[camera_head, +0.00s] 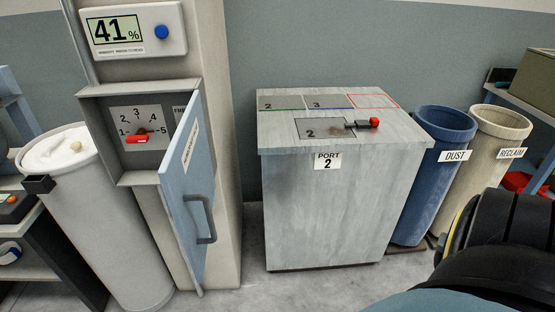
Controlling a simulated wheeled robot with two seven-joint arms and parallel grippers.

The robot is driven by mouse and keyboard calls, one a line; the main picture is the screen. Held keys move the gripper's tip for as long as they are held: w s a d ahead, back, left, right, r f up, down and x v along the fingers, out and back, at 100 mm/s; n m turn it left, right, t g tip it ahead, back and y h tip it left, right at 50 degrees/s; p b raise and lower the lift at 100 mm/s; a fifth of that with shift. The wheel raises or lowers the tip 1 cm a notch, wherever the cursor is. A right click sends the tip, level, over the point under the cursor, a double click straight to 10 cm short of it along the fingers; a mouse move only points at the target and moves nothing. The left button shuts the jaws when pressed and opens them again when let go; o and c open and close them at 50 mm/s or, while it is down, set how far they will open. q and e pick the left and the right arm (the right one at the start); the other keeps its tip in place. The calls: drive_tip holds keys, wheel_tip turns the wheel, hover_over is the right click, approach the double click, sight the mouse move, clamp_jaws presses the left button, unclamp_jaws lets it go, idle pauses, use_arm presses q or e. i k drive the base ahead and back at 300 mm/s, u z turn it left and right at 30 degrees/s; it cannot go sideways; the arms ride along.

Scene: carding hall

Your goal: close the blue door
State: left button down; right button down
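The blue door (188,184) stands open on a grey box (97,109) fixed to a pale column. It is hinged at the box's right side and swings out toward me, with a dark grey handle (207,220) on its face. Inside the box a numbered dial (141,127) with a red pointer shows. Neither of my grippers is in view. A black and yellow part of my own arm shows at the lower right, well away from the door.
A grey cabinet (325,215) marked PORT 2 stands right of the door, with bare floor between. Blue DUST (425,190) and beige RECLAIM (490,150) bins stand farther right. A white drum (95,225) stands left, below the box. A 41% display (117,31) hangs above.

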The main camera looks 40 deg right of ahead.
sight(186, 175)
drive_tip(key=z, duration=0.85)
drive_tip(key=i, duration=0.45)
